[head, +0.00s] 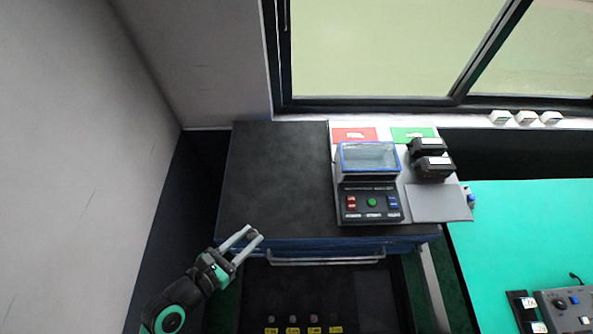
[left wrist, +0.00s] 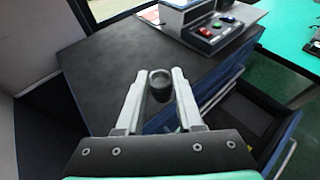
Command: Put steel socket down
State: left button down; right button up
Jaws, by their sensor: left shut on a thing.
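My left gripper (head: 249,239) is shut on the steel socket (left wrist: 160,84), a small dark grey cylinder with a hollow top. The left wrist view shows it between the two fingertips (left wrist: 160,88). In the head view the socket (head: 251,234) is a small dark spot at the fingertips, by the front left edge of the black cabinet top (head: 272,180). I cannot tell its exact height over the top. My right gripper is not in view.
An open drawer (head: 312,260) below holds several small sockets beside yellow labels. A device (head: 371,203) with coloured buttons stands on a grey panel to the right, with black blocks (head: 433,167) beside it. The left part of the cabinet top is clear. A green table (head: 530,235) is at right.

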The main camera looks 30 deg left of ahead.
pick_arm(q)
jog(key=w+a+f+b, duration=0.1)
jog(key=w+a+f, duration=0.1)
jog(key=w+f, duration=0.1)
jog(key=w+a+f+b, duration=0.2)
jog(key=w+f, duration=0.1)
jog(key=w, duration=0.1)
jog(key=w+a+f+b, duration=0.2)
jog(key=w+a+f, duration=0.1)
jog(key=w, duration=0.1)
jog(key=shift+w+f, duration=0.1)
jog(key=shift+w+a+f, duration=0.1)
jog(key=shift+w, duration=0.1)
jog(key=f+b, duration=0.2)
jog(key=f, duration=0.1)
jog(key=shift+w+a+f, duration=0.15)
jog(key=shift+w, duration=0.05)
jog(key=shift+f+b, duration=0.3)
jog(key=shift+r, duration=0.15)
